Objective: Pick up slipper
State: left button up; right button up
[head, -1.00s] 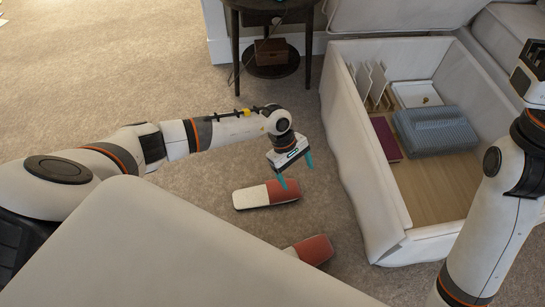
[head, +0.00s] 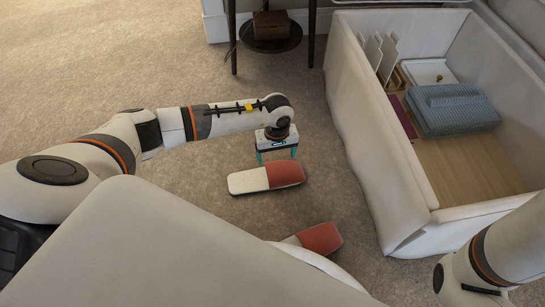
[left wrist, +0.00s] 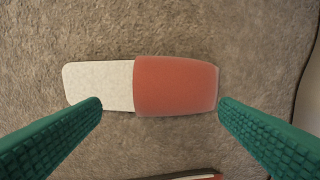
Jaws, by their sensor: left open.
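A slipper (head: 266,178) with a white sole end and a red toe lies on the carpet, beneath and just in front of my left gripper. A second, similar slipper (head: 320,239) lies nearer, partly hidden behind my own white body. My left gripper (head: 277,157) is open and points down. In the left wrist view, the first slipper (left wrist: 175,86) lies lengthwise across the space between the teal fingers, apart from them as far as I can see. The edge of the other slipper (left wrist: 195,176) shows at the bottom. My right gripper is out of view; only its arm shows at right.
An open white storage ottoman (head: 375,160) stands to the right, with a folded blue-grey blanket (head: 452,110) and other items inside. A dark round side table (head: 271,40) stands at the back. Carpet at the left is clear.

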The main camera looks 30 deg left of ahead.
aim_at(276, 168)
pick_arm(q)
jog(key=shift+s+f+b, duration=0.15)
jog(key=shift+f+b, duration=2.3)
jog(key=shift+f, duration=0.4)
jog(key=shift+r, duration=0.1)
jog(key=c, duration=1.4)
